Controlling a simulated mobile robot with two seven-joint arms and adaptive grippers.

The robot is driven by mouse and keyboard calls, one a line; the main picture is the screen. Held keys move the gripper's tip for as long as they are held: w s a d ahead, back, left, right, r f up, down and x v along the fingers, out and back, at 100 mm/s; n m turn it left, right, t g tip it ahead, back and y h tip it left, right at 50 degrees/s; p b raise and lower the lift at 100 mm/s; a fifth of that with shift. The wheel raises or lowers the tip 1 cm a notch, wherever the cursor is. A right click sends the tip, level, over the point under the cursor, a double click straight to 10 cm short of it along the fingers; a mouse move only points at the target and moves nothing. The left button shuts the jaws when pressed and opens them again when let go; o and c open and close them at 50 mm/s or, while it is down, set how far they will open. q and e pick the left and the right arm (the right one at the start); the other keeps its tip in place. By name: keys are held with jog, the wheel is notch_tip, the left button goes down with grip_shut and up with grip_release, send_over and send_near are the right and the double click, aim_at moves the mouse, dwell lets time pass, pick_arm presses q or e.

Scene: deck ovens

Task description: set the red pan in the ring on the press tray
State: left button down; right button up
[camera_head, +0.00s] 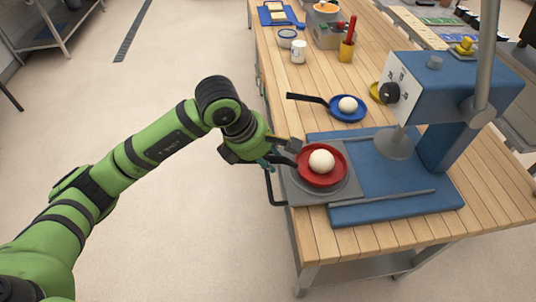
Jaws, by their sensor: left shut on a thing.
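The red pan (312,179) holds a white dough ball (321,160) and is over the ring (346,187) on the grey press tray (312,199). The ring's rim shows around the pan's lower right side. I cannot tell whether the pan rests in it or hovers just above it. My left gripper (285,156) is shut on the pan's dark handle, at the pan's left side over the tray's left edge. The fingers hide most of the handle. My right gripper is not in view.
The blue press (435,78) stands right of the tray on its blue base (400,205), its round plate (394,143) above the base. A blue pan (344,117) with a white ball lies behind. A yellow cup (346,51) and white jar (298,52) stand farther back.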

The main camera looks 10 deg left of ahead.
pick_arm(q)
jog(key=shift+f, duration=0.45)
jog(key=c, duration=1)
grip_release()
jog(key=b+v, duration=0.2)
jog(key=v, duration=1)
jog(key=shift+s+d, duration=0.1)
